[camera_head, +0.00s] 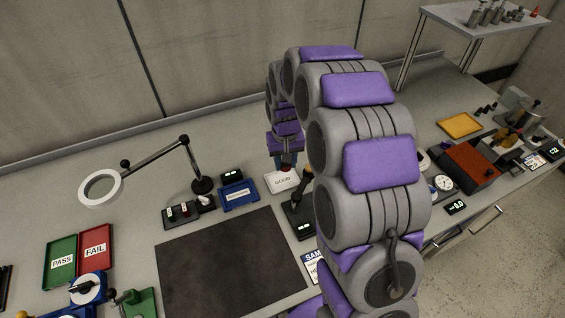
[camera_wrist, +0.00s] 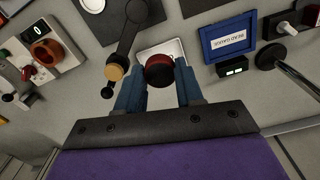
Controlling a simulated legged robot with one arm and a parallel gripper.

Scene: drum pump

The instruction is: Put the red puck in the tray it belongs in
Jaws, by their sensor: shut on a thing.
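The red puck (camera_wrist: 159,64), with a dark side facing the wrist camera, is held between the blue fingertips of my gripper (camera_wrist: 158,78). In the head view my gripper (camera_head: 285,162) points down, and a small dark red part of the puck (camera_head: 286,168) shows below it. The white tray labelled GOOD (camera_head: 283,184) lies directly under or just behind the puck. In the wrist view the tray (camera_wrist: 176,47) shows partly behind the puck. I cannot tell the gap between puck and tray.
A black stand (camera_head: 301,205) with an orange-tipped arm is close right of the white tray. A blue labelled tray (camera_head: 239,194) is to its left. A yellow tray (camera_head: 459,125) is right. The dark mat (camera_head: 230,265) is clear.

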